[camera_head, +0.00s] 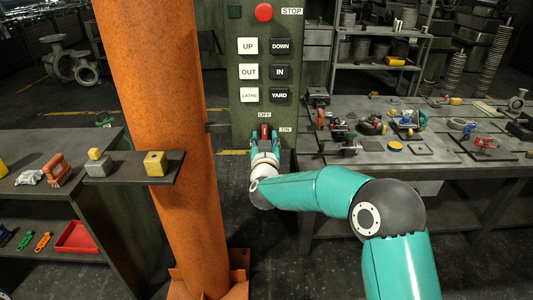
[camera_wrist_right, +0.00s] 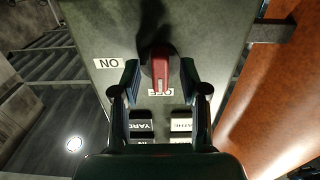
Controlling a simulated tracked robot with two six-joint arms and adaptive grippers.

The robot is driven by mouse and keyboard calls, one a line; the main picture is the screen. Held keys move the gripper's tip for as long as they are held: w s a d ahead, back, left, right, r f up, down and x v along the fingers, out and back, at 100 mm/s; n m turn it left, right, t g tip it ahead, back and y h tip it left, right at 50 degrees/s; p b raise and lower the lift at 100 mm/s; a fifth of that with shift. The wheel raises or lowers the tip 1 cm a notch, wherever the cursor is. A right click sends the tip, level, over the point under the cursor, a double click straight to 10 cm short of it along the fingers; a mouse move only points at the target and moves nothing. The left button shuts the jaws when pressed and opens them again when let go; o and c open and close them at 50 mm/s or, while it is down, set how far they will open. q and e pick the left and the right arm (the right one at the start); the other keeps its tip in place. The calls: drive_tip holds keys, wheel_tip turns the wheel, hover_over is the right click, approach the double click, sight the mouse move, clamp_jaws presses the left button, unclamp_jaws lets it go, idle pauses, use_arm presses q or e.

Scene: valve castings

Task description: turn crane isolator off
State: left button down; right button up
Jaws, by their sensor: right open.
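The crane isolator is a red switch handle (camera_wrist_right: 161,68) with a white stripe, low on the grey-green control panel (camera_wrist_right: 105,35). In the right wrist view its striped end points at the OFF label and partly covers it. The ON label (camera_wrist_right: 107,63) is off to the side. My right gripper (camera_wrist_right: 160,82) is open, with one finger on each side of the handle and a visible gap to both. In the head view the red handle (camera_head: 265,132) shows just beyond my right gripper (camera_head: 264,146), below OFF. My left gripper is out of view.
The panel also carries a red STOP button (camera_head: 264,12) and black and white push buttons (camera_head: 249,72). An orange column (camera_head: 165,80) with a small shelf (camera_head: 130,172) stands left of the panel. A cluttered workbench (camera_head: 440,150) is on the right.

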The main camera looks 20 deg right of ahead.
drive_tip(key=v, duration=1.1)
drive_tip(key=shift+s, duration=0.15)
drive_tip(key=s+d+f+n+g+y+p, duration=0.1)
drive_tip(key=s+d+f+g, duration=0.1)
drive_tip(key=f, duration=0.6)
drive_tip(key=s+d+f+g, duration=0.2)
drive_tip(key=s+f, duration=0.1)
drive_tip(key=f, duration=0.6)
drive_tip(key=s+d+f+n+g+y+p, duration=0.1)
drive_tip(key=s+d+f+g, duration=0.1)
drive_tip(key=f, duration=0.6)
drive_tip(key=s+a+f+g+y, duration=0.2)
drive_tip(key=s+a+f+g, duration=0.1)
drive_tip(key=s+f, duration=0.35)
drive_tip(key=s+a+f+g+y, duration=0.2)
drive_tip(key=s+a+f+g, duration=0.1)
drive_tip(key=s+f, duration=0.3)
drive_tip(key=s+a+f+g+y, duration=0.1)
drive_tip(key=s+a+g+y, duration=0.2)
drive_tip(key=s, duration=1.1)
drive_tip(key=shift+a+m+g, duration=0.4)
drive_tip(key=shift+a+g, duration=0.5)
drive_tip(key=shift+a, duration=0.3)
